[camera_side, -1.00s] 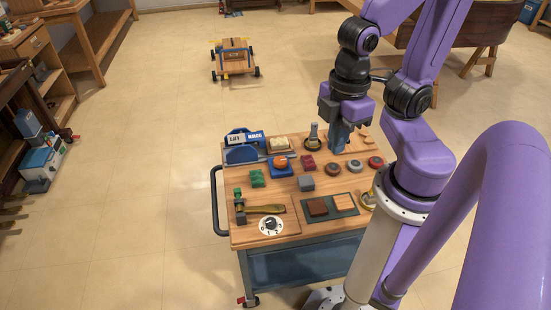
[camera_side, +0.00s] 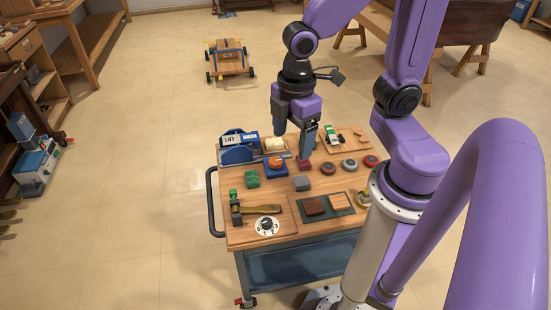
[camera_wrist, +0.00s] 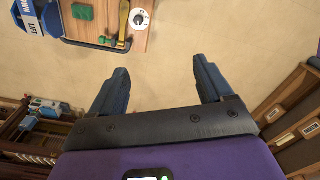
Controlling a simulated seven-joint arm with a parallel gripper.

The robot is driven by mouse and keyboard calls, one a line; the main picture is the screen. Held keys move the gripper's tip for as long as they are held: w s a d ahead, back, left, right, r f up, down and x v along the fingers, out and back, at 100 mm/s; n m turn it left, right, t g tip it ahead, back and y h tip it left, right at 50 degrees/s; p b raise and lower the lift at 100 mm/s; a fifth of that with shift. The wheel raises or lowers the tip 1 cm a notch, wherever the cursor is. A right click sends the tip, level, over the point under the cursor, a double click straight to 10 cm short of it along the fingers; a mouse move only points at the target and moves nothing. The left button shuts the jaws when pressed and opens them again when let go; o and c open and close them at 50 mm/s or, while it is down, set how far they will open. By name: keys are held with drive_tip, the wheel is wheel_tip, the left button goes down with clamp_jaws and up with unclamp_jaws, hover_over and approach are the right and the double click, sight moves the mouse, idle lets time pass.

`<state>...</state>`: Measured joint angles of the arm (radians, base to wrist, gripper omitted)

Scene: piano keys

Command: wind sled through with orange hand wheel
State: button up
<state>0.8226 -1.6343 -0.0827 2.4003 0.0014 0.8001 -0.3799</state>
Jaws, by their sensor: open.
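My gripper (camera_side: 294,150) is open and empty, above the back middle of the cart top in the side view. In the wrist view its two fingers (camera_wrist: 162,66) are spread with bare floor between them. A round orange part (camera_side: 277,162) sits on a blue block (camera_side: 276,171) on the cart, just left of and below the gripper in the picture. I cannot tell for sure that it is the hand wheel. No sled can be clearly made out. A red block (camera_side: 304,165) is close below the right finger, which partly covers the area behind it.
The wooden cart top (camera_side: 290,236) also holds a dial (camera_side: 267,226), a brass-coloured bar (camera_side: 262,209), a green block (camera_side: 252,178), a grey block (camera_side: 302,184), round buttons (camera_side: 349,166) and a blue-and-white LIFT box (camera_side: 239,139). A wheeled wooden vehicle (camera_side: 229,62) stands on open floor behind.

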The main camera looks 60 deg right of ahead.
drive_tip(key=w+d+f+n, duration=0.1)
drive_tip(key=w+d+f, duration=0.25)
drive_tip(key=w, duration=0.65)
drive_tip(key=n, duration=0.3)
hover_over(275, 160)
wheel_tip(275, 160, down, 15)
wheel_tip(275, 160, down, 18)
drive_tip(key=shift+s+r, duration=0.1)
drive_tip(key=shift+r, duration=0.05)
drive_tip(key=c, duration=1)
drive_tip(key=shift+c, duration=0.2)
